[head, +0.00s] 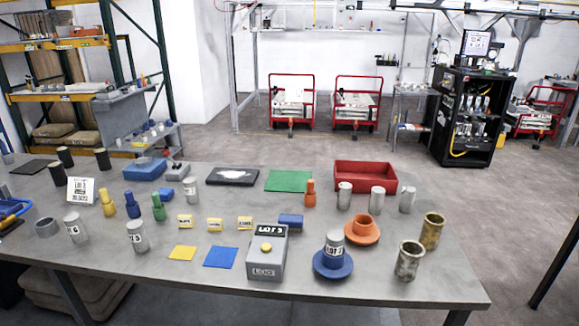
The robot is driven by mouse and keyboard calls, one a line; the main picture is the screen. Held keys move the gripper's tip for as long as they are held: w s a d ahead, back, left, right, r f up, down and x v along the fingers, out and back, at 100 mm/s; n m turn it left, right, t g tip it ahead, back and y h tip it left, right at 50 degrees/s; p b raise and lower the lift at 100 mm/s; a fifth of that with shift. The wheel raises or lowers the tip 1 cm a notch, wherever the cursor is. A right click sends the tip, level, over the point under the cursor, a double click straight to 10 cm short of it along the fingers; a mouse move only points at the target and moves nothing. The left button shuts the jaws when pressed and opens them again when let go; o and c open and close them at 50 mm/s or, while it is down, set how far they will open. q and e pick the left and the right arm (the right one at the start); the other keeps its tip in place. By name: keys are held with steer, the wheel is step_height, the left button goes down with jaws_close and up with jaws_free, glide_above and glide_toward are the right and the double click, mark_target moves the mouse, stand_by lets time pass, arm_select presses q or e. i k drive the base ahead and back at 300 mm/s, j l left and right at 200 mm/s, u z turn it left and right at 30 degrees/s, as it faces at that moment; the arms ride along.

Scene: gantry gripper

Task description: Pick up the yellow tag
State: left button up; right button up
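A flat yellow square (182,252) lies on the grey table (400,297) near its front edge, beside a flat blue square (221,257). Neither of my grippers is in view.
A grey box (267,257) with a yellow button stands right of the blue square. A labelled cylinder (135,237) stands to the left. A blue dish (333,266) and an orange dish (362,231) hold cylinders. A red tray (365,175) is at the back right.

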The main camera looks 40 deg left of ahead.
mark_target(215, 223)
steer(key=u, duration=1.7)
